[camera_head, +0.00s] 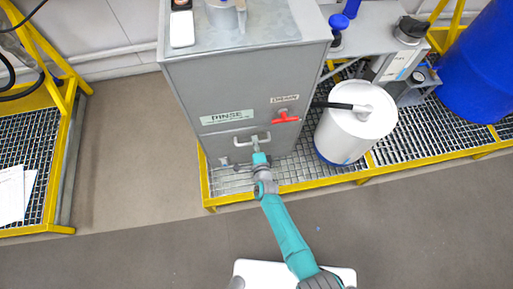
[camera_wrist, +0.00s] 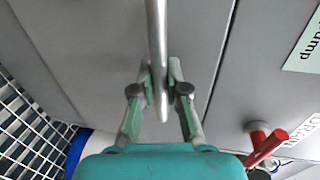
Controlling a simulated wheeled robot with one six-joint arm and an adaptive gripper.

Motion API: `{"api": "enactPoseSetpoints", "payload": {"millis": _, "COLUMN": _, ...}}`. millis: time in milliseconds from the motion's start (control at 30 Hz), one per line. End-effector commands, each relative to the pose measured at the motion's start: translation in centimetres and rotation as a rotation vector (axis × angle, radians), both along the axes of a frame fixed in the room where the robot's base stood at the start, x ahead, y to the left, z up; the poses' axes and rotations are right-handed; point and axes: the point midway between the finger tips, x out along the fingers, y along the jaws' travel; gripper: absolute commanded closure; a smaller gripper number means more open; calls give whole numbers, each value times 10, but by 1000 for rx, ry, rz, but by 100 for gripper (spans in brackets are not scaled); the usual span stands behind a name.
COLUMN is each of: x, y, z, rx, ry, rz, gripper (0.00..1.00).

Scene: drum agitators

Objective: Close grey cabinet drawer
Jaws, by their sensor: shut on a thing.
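The grey cabinet (camera_head: 190,85) stands in the upper middle of the head view. A pale metal handle (camera_head: 241,140) is on the lower part of its front, below a green-edged label. My gripper (camera_head: 257,150) is at this handle. In the wrist view, my gripper's two green fingers (camera_wrist: 160,72) lie on either side of the metal handle bar (camera_wrist: 157,25), shut on it. The grey front panel (camera_wrist: 100,40) fills much of that view, with a dark seam to the right of the bar. I cannot tell how far the drawer stands out.
A red valve handle (camera_head: 286,118) sits on the cabinet front to the right. A white drum (camera_head: 350,135) stands beside the cabinet on a yellow-edged grating (camera_head: 290,187). Another yellow frame (camera_head: 65,170) is at left. Open floor (camera_head: 125,150) lies between.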

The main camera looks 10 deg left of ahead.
Motion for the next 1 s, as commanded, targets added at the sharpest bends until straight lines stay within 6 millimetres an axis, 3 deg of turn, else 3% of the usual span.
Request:
{"api": "enactPoseSetpoints", "payload": {"millis": 333, "x": 5, "y": 1, "z": 0, "rx": 0, "ry": 2, "rz": 1, "gripper": 100}}
{"api": "enactPoseSetpoints", "payload": {"millis": 367, "x": 5, "y": 1, "z": 0, "rx": 0, "ry": 2, "rz": 1, "gripper": 82}}
{"api": "enactPoseSetpoints", "payload": {"millis": 400, "x": 5, "y": 1, "z": 0, "rx": 0, "ry": 1, "rz": 1, "gripper": 72}}
{"api": "enactPoseSetpoints", "payload": {"millis": 467, "x": 5, "y": 1, "z": 0, "rx": 0, "ry": 1, "rz": 1, "gripper": 61}}
{"api": "enactPoseSetpoints", "payload": {"millis": 800, "x": 2, "y": 1, "z": 0, "rx": -1, "ry": 2, "rz": 0, "gripper": 61}}
{"api": "enactPoseSetpoints", "payload": {"millis": 1000, "x": -15, "y": -4, "z": 2, "rx": 0, "ry": 2, "rz": 1, "gripper": 61}}
